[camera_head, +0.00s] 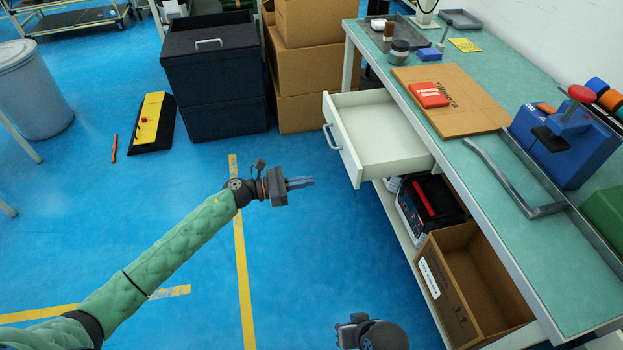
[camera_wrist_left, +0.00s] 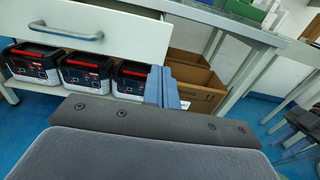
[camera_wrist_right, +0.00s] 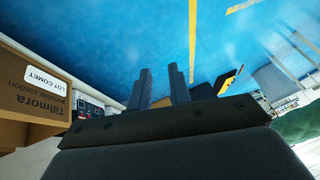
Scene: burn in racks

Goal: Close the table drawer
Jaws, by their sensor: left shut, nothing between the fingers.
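The white table drawer (camera_head: 385,135) is pulled out from the left side of the green-topped workbench (camera_head: 480,160). It looks empty. Its grey handle (camera_head: 330,136) is on the front panel. The drawer front and handle (camera_wrist_left: 65,30) also show in the left wrist view, at the upper left. My left gripper (camera_head: 308,182) is shut and empty, to the lower left of the drawer front and apart from it in the head view. My right gripper (camera_wrist_right: 160,85) has its fingers apart with nothing between them. In the head view only part of its wrist shows at the bottom edge.
An open cardboard box (camera_head: 470,285) and a black-and-red case (camera_head: 430,205) sit on the bench's lower shelf. A flat cardboard piece (camera_head: 450,110) with a red box lies on top. Stacked cartons (camera_head: 315,65) and a dark bin (camera_head: 212,70) stand behind. Blue floor before the drawer is clear.

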